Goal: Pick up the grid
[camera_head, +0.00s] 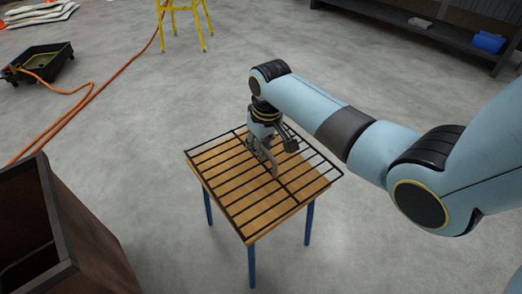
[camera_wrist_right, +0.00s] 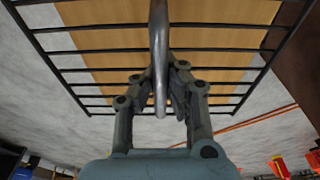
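The grid (camera_head: 232,196) is a black wire rack lying flat on a small wooden table and overhanging its edges. It fills the upper part of the right wrist view (camera_wrist_right: 215,50). My right gripper (camera_head: 265,160) points down at the middle of the grid. In the wrist view its fingers (camera_wrist_right: 164,85) are drawn in close on either side of a grey metal bar (camera_wrist_right: 159,45), which looks like a handle on the grid. I cannot tell whether the fingers touch the bar. My left gripper is out of view.
The wooden table (camera_head: 260,226) has blue legs. An open brown box (camera_head: 95,245) stands at the lower left. A black tray (camera_head: 40,62) and an orange hose (camera_head: 100,88) lie at the left. A yellow stand (camera_head: 185,8) and a dark shelf (camera_head: 425,28) are behind. Grey floor between is clear.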

